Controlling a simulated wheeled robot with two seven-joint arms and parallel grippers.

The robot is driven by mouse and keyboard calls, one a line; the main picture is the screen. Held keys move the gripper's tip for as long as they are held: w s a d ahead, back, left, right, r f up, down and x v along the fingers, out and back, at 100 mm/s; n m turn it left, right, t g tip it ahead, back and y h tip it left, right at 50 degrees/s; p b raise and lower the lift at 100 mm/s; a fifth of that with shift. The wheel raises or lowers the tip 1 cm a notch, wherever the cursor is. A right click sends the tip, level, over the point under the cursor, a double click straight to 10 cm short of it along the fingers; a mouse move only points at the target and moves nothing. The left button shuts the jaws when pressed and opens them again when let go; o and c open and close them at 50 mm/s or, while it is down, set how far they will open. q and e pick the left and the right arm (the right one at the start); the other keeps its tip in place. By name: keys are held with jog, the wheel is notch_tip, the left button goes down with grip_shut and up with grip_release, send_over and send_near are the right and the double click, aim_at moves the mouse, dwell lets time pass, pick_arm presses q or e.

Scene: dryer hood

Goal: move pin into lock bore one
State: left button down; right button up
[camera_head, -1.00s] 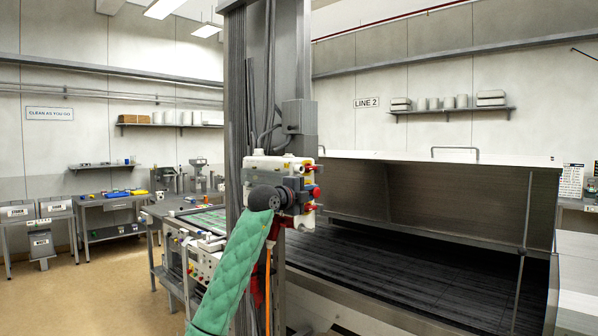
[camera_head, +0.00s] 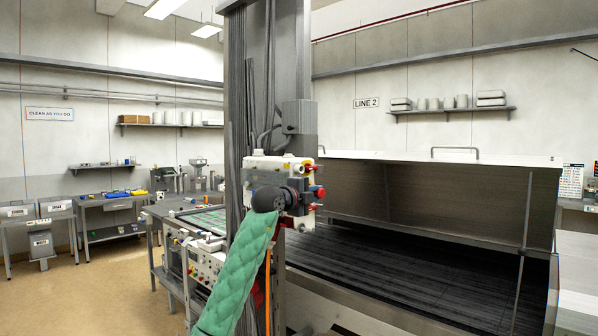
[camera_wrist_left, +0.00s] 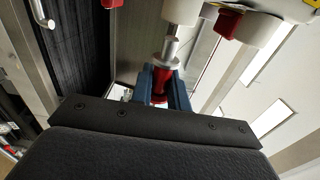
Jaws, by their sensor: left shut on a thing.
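A pin with a red grip (camera_wrist_left: 161,82) and a silver shaft (camera_wrist_left: 170,48) shows in the left wrist view. My left gripper (camera_wrist_left: 163,88) is shut on the red part with its blue fingers. The shaft points up at a pale cylindrical boss (camera_wrist_left: 182,12); I cannot tell whether its tip is inside. In the head view my left gripper (camera_head: 301,196) is at the front of the cream lock housing (camera_head: 268,166) on the grey column, and the pin cannot be made out there. Which bore is bore one cannot be told. My right gripper is out of view.
Red-ended parts stick out of the housing, one (camera_head: 318,191) close beside my gripper; another red block (camera_wrist_left: 228,22) is near the boss. The large metal hood (camera_head: 440,195) stands open at the right over a dark slatted bed (camera_head: 400,270). A workbench stands behind at left.

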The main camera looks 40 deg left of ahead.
aim_at(324, 195)
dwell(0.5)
pick_arm(q)
jog(key=shift+d, duration=1.05)
jog(key=shift+s+d, duration=0.1)
jog(key=shift+d, duration=0.6)
jog(key=shift+s, duration=0.1)
jog(key=s+d+b, duration=0.2)
jog(key=s, duration=0.5)
jog(key=shift+d, duration=0.2)
